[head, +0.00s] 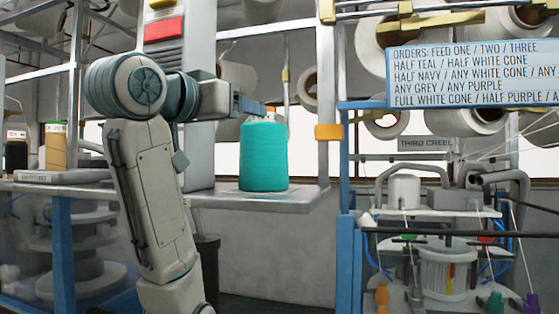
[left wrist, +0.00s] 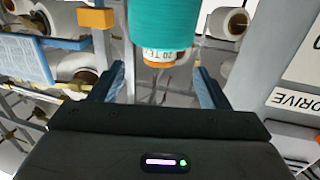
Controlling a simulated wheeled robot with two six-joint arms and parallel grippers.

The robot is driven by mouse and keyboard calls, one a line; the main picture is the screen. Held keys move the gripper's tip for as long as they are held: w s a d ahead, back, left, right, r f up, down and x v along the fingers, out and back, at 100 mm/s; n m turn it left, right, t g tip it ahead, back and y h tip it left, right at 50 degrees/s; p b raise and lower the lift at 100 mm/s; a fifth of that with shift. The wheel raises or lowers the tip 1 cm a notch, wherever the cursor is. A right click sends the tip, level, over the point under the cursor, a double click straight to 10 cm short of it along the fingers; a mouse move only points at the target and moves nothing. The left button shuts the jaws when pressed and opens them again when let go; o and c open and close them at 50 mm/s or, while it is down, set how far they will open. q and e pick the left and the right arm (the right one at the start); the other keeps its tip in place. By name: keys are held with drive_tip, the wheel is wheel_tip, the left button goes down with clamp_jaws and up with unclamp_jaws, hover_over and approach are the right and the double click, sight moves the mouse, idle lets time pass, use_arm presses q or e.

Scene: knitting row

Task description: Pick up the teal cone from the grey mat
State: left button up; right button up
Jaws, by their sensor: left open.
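The teal cone (head: 263,156) stands upright on a grey surface (head: 225,200) at the right end of the bench in the head view; I cannot make out a separate mat edge. My left gripper (head: 254,107) is at the height of the cone's top, coming from the left. In the left wrist view the teal cone (left wrist: 165,25) shows with an orange, labelled tube end towards me. The left gripper's fingers (left wrist: 159,76) are spread apart, with the tube end seen between and just beyond their tips. The fingers hold nothing. My right gripper is not in view.
An upright machine post (head: 202,60) stands behind my left arm. A tan cone (head: 56,146) and a dark cone (head: 16,150) stand at the far left. A blue-framed knitting machine (head: 450,240) and an orders board (head: 475,74) are at the right.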

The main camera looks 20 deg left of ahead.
use_arm(q)
drive_tip(key=p+x, duration=0.4)
drive_tip(key=x, duration=0.1)
drive_tip(key=p+x, duration=0.2)
drive_tip(key=x, duration=0.1)
drive_tip(key=shift+w+r, duration=0.1)
drive_tip(key=shift+r, duration=0.3)
drive_tip(key=shift+w+p, duration=0.35)
drive_tip(key=shift+p, duration=0.05)
drive_tip(key=shift+w+d+f, duration=0.1)
drive_tip(key=shift+w, duration=0.15)
drive_tip(key=shift+w+d+f, duration=0.1)
drive_tip(key=c, duration=1.4)
clamp_jaws()
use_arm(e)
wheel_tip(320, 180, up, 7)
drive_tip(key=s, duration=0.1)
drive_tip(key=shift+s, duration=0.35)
